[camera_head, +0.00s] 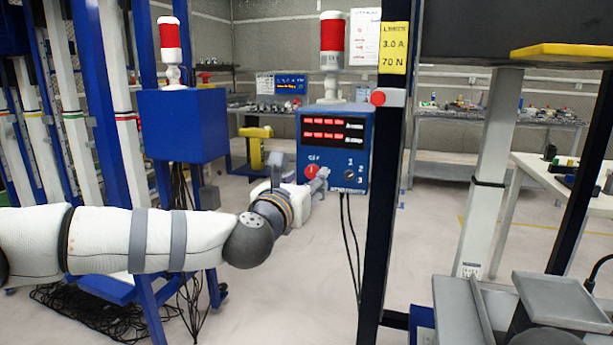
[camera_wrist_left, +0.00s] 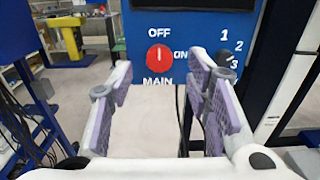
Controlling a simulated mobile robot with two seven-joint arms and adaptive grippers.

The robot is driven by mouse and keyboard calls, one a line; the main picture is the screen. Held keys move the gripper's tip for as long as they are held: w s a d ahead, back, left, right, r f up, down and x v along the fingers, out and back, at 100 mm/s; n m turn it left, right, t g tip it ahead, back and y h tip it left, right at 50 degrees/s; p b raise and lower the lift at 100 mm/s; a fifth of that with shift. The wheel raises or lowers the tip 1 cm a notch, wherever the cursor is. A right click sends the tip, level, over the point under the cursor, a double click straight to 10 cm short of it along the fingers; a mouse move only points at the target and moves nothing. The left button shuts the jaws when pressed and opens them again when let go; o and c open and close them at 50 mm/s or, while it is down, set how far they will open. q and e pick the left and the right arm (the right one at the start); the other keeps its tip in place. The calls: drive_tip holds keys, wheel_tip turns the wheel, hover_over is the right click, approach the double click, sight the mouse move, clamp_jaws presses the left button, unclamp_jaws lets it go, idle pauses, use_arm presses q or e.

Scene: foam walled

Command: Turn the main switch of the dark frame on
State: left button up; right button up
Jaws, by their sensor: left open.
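The red main switch (camera_head: 311,171) is on a blue control box (camera_head: 308,130) fixed to the dark frame (camera_head: 382,215). In the left wrist view the round red switch (camera_wrist_left: 159,58) sits between OFF above, ON at its right and MAIN below. Its pale mark stands upright, toward OFF. My left gripper (camera_head: 318,182) is in front of the box's lower part and partly hides it. In the left wrist view its open, empty fingers (camera_wrist_left: 163,84) stand either side of and below the switch; contact cannot be told. My right gripper is not in view.
A dark selector knob (camera_wrist_left: 224,57) marked 1, 2, 3 is right of the switch, close to a finger. A red button (camera_head: 378,98) is on the dark post. Another blue box (camera_head: 182,125) with a red lamp stands left. Cables hang below both boxes.

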sight(311, 173)
use_arm(q)
drive_tip(key=shift+x, duration=1.6)
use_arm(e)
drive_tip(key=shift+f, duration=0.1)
use_arm(q)
clamp_jaws()
